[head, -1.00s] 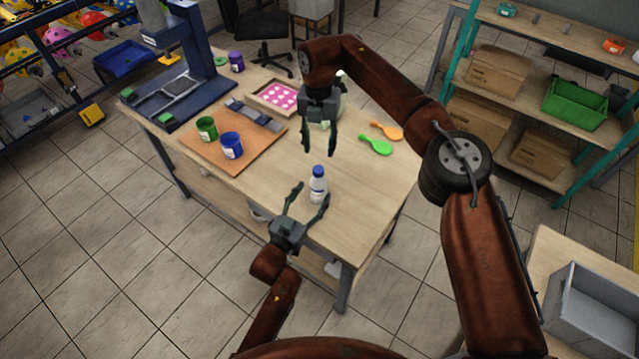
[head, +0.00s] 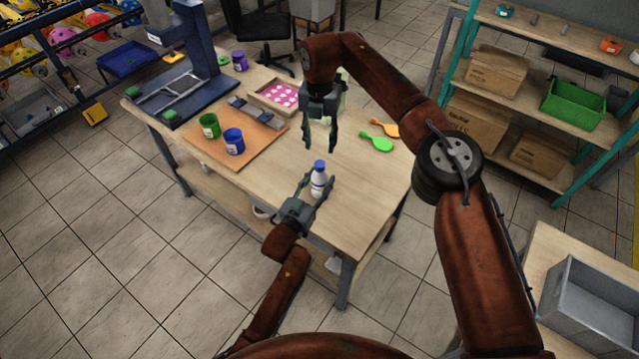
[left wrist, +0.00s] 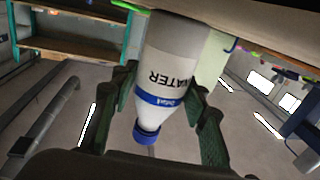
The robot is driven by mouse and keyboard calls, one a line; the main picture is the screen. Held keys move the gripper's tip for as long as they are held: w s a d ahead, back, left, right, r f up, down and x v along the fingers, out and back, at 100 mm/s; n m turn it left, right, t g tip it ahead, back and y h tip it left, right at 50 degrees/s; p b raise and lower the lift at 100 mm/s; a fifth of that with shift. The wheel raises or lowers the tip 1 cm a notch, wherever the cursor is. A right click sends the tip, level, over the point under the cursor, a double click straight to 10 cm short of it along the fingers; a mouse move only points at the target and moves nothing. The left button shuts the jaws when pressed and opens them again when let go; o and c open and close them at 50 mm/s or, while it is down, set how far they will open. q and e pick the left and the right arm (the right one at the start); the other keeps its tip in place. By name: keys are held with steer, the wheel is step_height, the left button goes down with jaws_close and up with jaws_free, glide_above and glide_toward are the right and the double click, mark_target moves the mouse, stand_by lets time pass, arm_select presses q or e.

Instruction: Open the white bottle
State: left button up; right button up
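The white bottle (head: 317,184), with a blue cap, stands upright near the front edge of the wooden table. In the left wrist view the bottle (left wrist: 168,75) appears inverted, with its label reading "WATER" and its blue cap (left wrist: 146,135) on. My left gripper (head: 317,183) has a finger on each side of the bottle, and both appear to touch it. Its fingers (left wrist: 160,85) flank the bottle in the left wrist view. My right gripper (head: 320,147) points down above the table, behind the bottle and higher than its cap. It is open and empty.
An orange board (head: 258,150) holds a green cup (head: 209,125) and a blue cup (head: 233,141). A green paddle (head: 376,142) and an orange paddle (head: 385,128) lie to the right. The table's right front (head: 365,210) is clear.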

arm_select(q)
steer(key=shift+w+f, duration=0.1)
steer(key=shift+c, duration=0.8)
jaws_close()
steer(key=o, duration=0.7)
jaws_free()
